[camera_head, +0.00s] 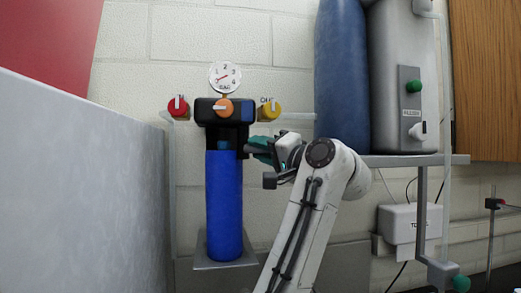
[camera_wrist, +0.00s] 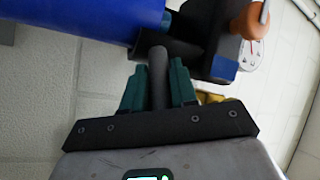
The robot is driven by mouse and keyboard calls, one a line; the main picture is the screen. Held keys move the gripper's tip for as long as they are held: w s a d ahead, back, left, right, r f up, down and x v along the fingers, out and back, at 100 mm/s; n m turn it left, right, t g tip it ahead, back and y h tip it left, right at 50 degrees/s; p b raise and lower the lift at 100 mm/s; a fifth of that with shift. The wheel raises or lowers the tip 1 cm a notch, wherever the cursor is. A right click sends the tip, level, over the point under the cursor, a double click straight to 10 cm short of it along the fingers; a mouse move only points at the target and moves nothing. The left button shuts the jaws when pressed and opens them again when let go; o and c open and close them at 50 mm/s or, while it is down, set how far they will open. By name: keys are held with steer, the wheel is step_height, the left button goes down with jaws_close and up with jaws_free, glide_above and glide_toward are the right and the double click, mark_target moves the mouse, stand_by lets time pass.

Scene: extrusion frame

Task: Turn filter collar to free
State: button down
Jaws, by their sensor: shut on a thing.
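The filter is a blue cylindrical housing (camera_head: 224,205) hanging upright under a black head (camera_head: 225,112). In the wrist view the blue housing (camera_wrist: 75,18) lies across the upper left. The dark collar (camera_wrist: 180,45) sits at its top end, with a dark bar-like handle (camera_wrist: 158,65) sticking out toward me. My gripper (camera_wrist: 158,85) has its two teal fingers on either side of this handle and is shut on it. In the head view my gripper (camera_head: 261,150) reaches the right side of the filter just below the head; the collar is mostly in shadow there.
A gauge (camera_head: 224,77) and an orange knob (camera_head: 223,107) sit on the head, between a red knob (camera_head: 178,107) and a yellow knob (camera_head: 269,110). A shelf (camera_head: 440,159) with a blue tank (camera_head: 341,80) is at right. A grey panel (camera_head: 80,190) fills the left.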

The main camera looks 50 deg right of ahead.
steer(key=shift+w+d+n+y, duration=0.15)
steer(key=shift+d+n+y, duration=0.3)
steer(key=shift+y, duration=0.45)
steer(key=c, duration=1)
jaws_free()
steer(key=shift+o, duration=0.2)
steer(key=b+v, duration=0.2)
steer(key=v, duration=0.5)
steer(key=shift+s+b, duration=0.25)
steer(key=shift+b, duration=0.15)
